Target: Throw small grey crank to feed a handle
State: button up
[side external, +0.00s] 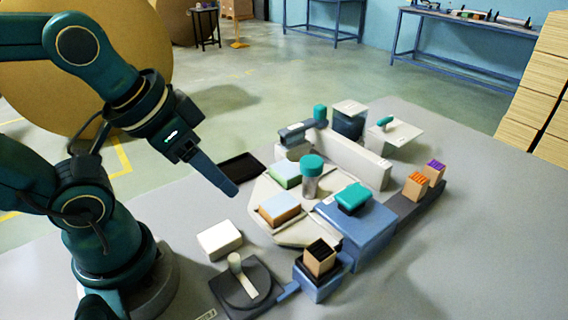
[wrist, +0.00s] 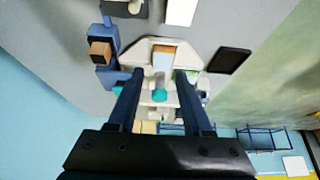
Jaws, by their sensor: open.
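The small grey crank (side external: 241,277) sits on a dark square base at the front of the table, with a pale knob standing up from it. In the wrist view, what looks like its dark base and pale knob (wrist: 134,7) are cut off at the top edge. My gripper (side external: 232,190) hangs above the table, behind the crank and apart from it. In the wrist view my gripper (wrist: 159,76) has its two fingers spread with nothing held between them. A clear cylinder with a teal cap (side external: 311,172) shows beyond the fingers.
A pale platform with coloured blocks (side external: 270,188) and a black tray (side external: 241,168) lie behind. The table's front right is clear.

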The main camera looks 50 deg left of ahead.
jog(key=shift+o, duration=0.2)
jog(key=m+g+y, duration=0.2)
jog(key=m+y, duration=0.1)
jog(key=m, duration=2.4)
send_over(233, 257)
jog(key=s+d, duration=0.2)
jog(key=f, duration=0.6)
jog(key=shift+w+a+f, duration=0.15)
jog(key=shift+w+f, duration=0.05)
jog(key=shift+f, duration=0.2)
jog(key=shift+x, duration=2.5)
jog(key=shift+s, duration=0.1)
grip_shut()
